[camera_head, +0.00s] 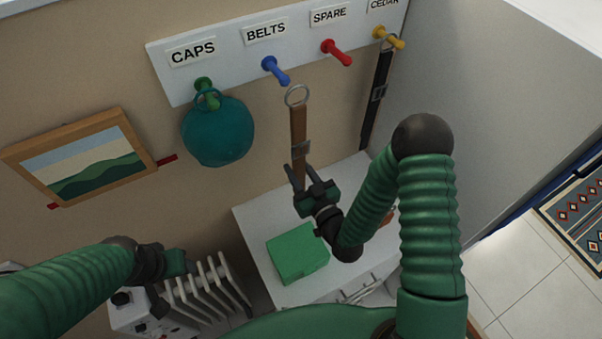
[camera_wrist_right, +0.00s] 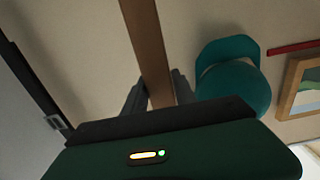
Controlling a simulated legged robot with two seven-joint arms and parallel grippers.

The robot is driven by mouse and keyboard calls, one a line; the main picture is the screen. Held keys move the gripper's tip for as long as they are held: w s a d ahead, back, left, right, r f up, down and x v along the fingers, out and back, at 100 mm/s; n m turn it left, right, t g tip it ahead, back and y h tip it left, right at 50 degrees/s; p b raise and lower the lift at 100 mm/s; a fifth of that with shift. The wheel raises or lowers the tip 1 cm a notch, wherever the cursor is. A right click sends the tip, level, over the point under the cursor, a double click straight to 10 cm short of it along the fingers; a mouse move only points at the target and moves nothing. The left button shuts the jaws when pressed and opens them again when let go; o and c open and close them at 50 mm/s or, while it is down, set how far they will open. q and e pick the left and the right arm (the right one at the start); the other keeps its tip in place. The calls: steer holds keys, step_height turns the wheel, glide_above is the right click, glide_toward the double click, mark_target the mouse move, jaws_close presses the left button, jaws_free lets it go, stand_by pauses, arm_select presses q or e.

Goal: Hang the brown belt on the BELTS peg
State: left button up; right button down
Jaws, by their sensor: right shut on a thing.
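The brown belt (camera_head: 298,130) hangs upright in my right gripper (camera_head: 305,180), with its metal ring at the top and a buckle partway down. My right gripper is shut on it at its lower part. The ring is in front of and just below the blue BELTS peg (camera_head: 275,70) in the head view, apart from it in the picture. In the right wrist view the brown belt (camera_wrist_right: 148,45) runs up from between the fingers; its ring is out of that view. My left gripper (camera_head: 180,262) is low at the left, and its fingers are not clear.
A teal cap (camera_head: 217,132) hangs on the green CAPS peg. The red SPARE peg (camera_head: 337,52) is bare. A black belt (camera_head: 377,100) hangs from the yellow CEDAR peg (camera_head: 389,38). Below are a white cabinet with a green box (camera_head: 297,253) and a white radiator (camera_head: 205,290).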

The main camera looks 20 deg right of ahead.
steer(key=w+a+f+b, duration=0.1)
steer(key=w, duration=0.8)
steer(key=shift+w+a+f+b, duration=0.3)
steer(key=shift+a+f+b, duration=0.1)
stand_by(0.8)
steer(key=c, duration=0.9)
jaws_free()
steer(key=shift+s, duration=0.1)
